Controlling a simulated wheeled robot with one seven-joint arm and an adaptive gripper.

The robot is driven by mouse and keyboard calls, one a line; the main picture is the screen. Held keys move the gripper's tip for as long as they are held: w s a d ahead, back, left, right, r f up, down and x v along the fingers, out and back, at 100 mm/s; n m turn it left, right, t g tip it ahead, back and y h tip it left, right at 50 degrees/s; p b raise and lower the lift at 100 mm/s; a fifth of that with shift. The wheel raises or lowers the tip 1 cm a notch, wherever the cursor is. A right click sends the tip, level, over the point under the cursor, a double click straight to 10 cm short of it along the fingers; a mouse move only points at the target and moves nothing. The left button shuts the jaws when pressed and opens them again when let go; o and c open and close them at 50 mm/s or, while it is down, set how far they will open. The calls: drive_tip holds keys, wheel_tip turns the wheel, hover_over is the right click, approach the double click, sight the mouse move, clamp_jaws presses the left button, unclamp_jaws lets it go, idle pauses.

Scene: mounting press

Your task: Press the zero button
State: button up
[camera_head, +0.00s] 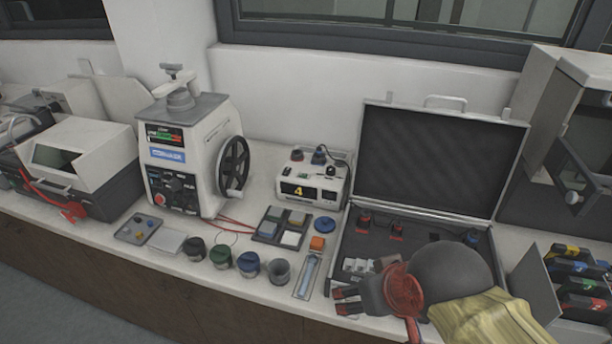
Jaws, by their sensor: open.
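The mounting press (190,155) stands upright on the bench at left, with a small lit display, knobs and a handwheel on its right side. A small white device (312,184) with a yellow "4" on its display stands right of it, with small controls on its front and top. I cannot read any button label, so I cannot tell which button is the zero button. My gripper (342,301) is at the lower right, open and apart from both devices, pointing left in front of the open case. Nothing shows between its fingers.
An open black case (437,160) stands behind my arm. A bin of coloured items (580,280) is at right.

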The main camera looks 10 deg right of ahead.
drive_tip(key=shift+c, duration=0.2)
drive_tip(key=c, duration=1.5)
clamp_jaws()
idle(0.7)
